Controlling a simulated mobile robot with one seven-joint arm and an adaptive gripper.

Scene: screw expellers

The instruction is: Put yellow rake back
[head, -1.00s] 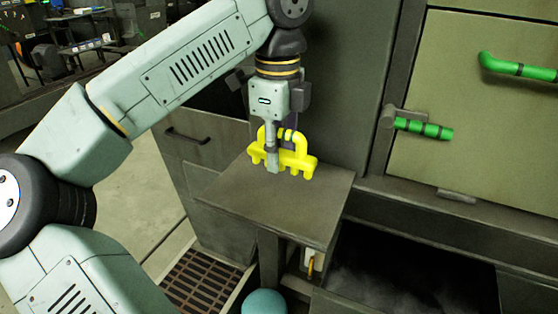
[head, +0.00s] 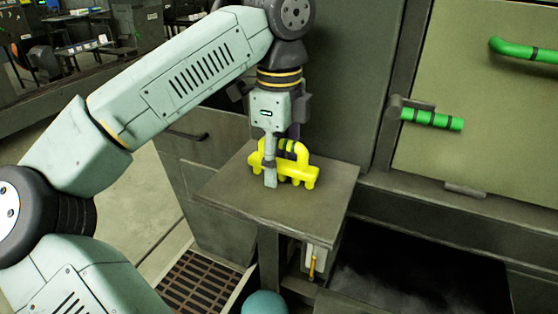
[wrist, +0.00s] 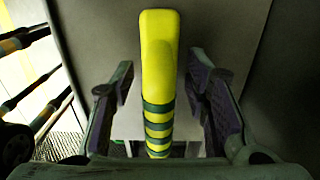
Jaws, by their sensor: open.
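The yellow rake (head: 302,172) rests upright, teeth down, on the small grey shelf (head: 245,203) in the head view. Its looped handle has dark bands. My gripper (head: 271,178) points down over the rake, one finger showing in front of it. In the wrist view the rake's handle (wrist: 158,55) runs between the two open fingers of my gripper (wrist: 160,90), with a gap on each side. The rake's teeth are hidden in the wrist view.
A cabinet door with a green handle (head: 432,119) stands to the right. A dark open bin (head: 415,275) lies below it. A teal round thing (head: 264,303) and a floor grate (head: 200,282) are below the shelf. The shelf's front is clear.

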